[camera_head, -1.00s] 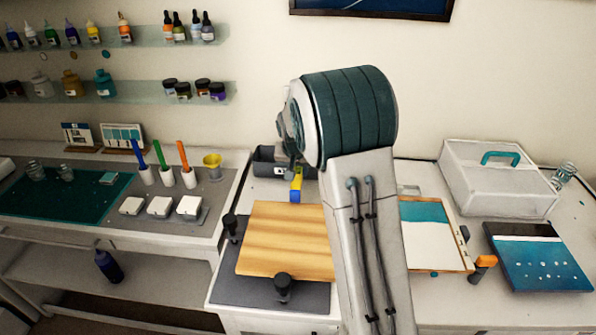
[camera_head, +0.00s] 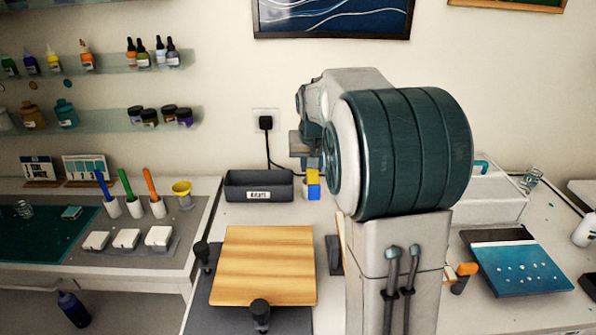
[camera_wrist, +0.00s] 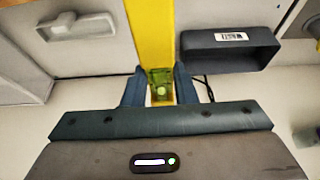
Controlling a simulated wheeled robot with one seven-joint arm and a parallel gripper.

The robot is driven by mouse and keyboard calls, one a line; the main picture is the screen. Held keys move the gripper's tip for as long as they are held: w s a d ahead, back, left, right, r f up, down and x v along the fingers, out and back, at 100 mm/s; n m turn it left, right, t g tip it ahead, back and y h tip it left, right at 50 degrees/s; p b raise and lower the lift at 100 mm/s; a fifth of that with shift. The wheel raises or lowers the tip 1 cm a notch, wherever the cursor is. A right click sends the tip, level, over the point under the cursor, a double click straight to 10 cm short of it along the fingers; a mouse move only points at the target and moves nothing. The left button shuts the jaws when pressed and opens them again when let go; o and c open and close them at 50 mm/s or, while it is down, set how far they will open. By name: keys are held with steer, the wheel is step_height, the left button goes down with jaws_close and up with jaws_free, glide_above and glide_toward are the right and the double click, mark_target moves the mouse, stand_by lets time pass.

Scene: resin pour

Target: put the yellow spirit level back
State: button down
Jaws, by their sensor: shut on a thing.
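The yellow spirit level (camera_wrist: 150,35) is in my gripper (camera_wrist: 160,90). In the wrist view its yellow bar runs up from between the blue fingers, with a green vial near the grip. In the head view a small yellow part of the level (camera_head: 313,176) shows above a blue finger, just right of the dark labelled tray (camera_head: 258,197). My arm hides the rest of the level there. The tray also shows in the wrist view (camera_wrist: 228,61), to the right of the level and apart from it in the picture. The inside of the tray looks empty.
A wooden board (camera_head: 265,264) with dark clamps lies in front of the tray. A blue resin panel (camera_head: 517,264) lies at right, before a pale box (camera_head: 490,200). A black cable (camera_head: 268,150) hangs from a wall socket behind the tray. My arm hides the middle of the bench.

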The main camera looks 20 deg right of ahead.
steer(key=shift+w+a+f+n+y+p, duration=0.15)
steer(key=shift+w+f+n+y+p, duration=0.15)
steer(key=shift+n, duration=0.3)
steer(key=w+a+f+n+y+p, duration=0.35)
steer(key=a+f+n, duration=0.2)
steer(key=n, duration=0.25)
steer(key=n+g+y+p, duration=0.1)
steer(key=n+g+p, duration=0.15)
steer(key=n, duration=0.65)
glide_above(269, 217)
steer(key=d, duration=0.1)
step_height(269, 217, down, 3)
steer(key=shift+g, duration=0.35)
steer(key=shift+s+d+f+b, duration=0.1)
steer(key=shift+f+b, duration=0.85)
steer(key=shift+f, duration=0.75)
steer(key=shift+s+d+f+b, duration=0.1)
steer(key=shift+f+b, duration=0.85)
steer(key=shift+f, duration=0.7)
steer(key=shift+f+b, duration=0.45)
steer(key=shift+f, duration=0.15)
steer(key=c, duration=1.1)
jaws_free()
steer(key=shift+r, duration=0.1)
